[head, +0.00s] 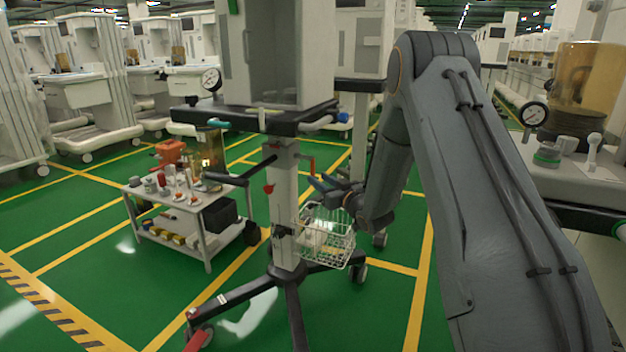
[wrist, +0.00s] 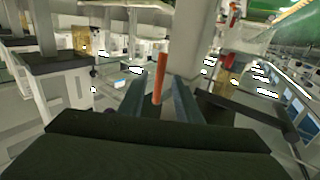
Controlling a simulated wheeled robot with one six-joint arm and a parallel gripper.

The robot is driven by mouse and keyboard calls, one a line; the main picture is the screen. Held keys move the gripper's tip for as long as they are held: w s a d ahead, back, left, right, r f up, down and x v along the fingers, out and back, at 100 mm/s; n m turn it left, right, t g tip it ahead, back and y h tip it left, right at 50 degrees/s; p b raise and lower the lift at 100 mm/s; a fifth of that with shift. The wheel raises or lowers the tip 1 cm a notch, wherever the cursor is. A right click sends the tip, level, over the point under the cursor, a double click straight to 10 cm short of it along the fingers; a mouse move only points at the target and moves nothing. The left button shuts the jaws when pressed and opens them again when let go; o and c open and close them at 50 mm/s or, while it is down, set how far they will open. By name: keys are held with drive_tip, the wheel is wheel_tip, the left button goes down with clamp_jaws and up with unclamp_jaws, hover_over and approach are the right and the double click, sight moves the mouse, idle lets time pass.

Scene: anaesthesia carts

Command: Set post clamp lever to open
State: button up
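A red lever (head: 309,164) sticks out from the pale post (head: 285,215) of the central cart, just above my gripper's fingertips in the head view. In the wrist view an orange-red bar (wrist: 160,80), seemingly this lever, stands upright between the two fingers. My gripper (head: 320,183) is open, with a visible gap on each side of the bar in the wrist view (wrist: 159,88). I cannot tell how deep the bar lies between the fingers. A smaller red knob (head: 268,188) sits on the post's left side. The lever's pivot is not clear.
A white wire basket (head: 328,240) hangs on the post below my gripper. The dark shelf (head: 255,118) of the cart is above. A low trolley (head: 185,215) with bottles stands to the left. Dark legs (head: 295,310) spread over the green floor.

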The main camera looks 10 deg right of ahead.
sight(313, 175)
drive_tip(key=b+x, duration=0.1)
drive_tip(key=x, duration=0.4)
clamp_jaws()
